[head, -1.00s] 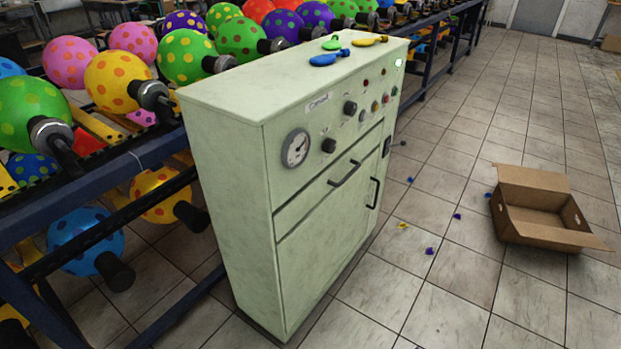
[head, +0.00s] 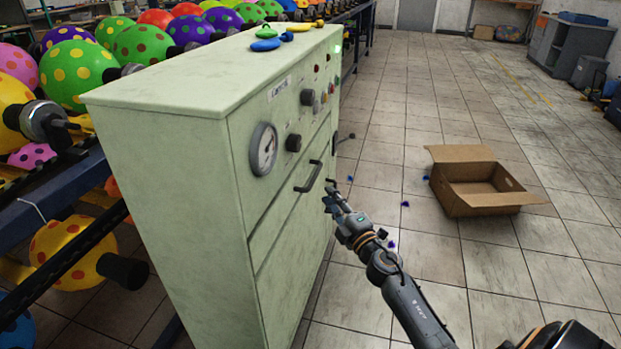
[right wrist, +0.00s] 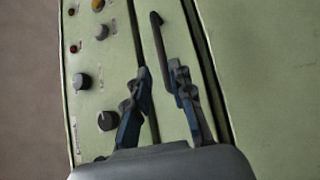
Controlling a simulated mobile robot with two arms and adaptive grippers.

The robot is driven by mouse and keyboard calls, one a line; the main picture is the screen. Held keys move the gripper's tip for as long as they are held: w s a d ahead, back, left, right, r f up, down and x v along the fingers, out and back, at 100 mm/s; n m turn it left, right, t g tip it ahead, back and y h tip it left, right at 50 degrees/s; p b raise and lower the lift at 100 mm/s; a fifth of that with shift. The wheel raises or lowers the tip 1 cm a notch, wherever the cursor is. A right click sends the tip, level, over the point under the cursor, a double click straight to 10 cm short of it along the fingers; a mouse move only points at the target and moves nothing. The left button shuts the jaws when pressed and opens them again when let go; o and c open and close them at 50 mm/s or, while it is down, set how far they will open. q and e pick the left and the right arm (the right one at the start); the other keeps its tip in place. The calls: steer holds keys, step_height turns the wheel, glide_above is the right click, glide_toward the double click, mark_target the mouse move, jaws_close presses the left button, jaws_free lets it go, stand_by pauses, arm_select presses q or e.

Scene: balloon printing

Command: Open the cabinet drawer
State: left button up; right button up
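The pale green cabinet (head: 165,165) stands in the left half of the head view. Its drawer (head: 270,228) is a narrow front panel below the dials and looks shut. A dark bar handle (head: 309,177) is on the drawer front; its upper part also shows in the right wrist view (right wrist: 157,32). My right gripper (head: 333,194) is in front of the cabinet, just right of the handle. In the right wrist view my right gripper (right wrist: 160,75) has its fingers apart, with the handle's line between them. Contact with the handle cannot be told. My left gripper is out of view.
A pressure gauge (head: 263,149) and knobs (head: 293,143) sit above the drawer. A balloon rack (head: 60,200) stands at left.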

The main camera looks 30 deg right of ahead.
mark_target(314, 175)
steer(key=w, duration=0.6)
steer(key=w+r+b, duration=0.1)
steer(key=w, duration=0.1)
steer(key=shift+w+d, duration=0.35)
steer(key=shift+w, duration=0.05)
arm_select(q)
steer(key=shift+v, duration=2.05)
arm_select(e)
steer(key=shift+w+r, duration=0.1)
steer(key=shift+w, duration=0.35)
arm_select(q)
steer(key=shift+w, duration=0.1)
arm_select(e)
jaws_close()
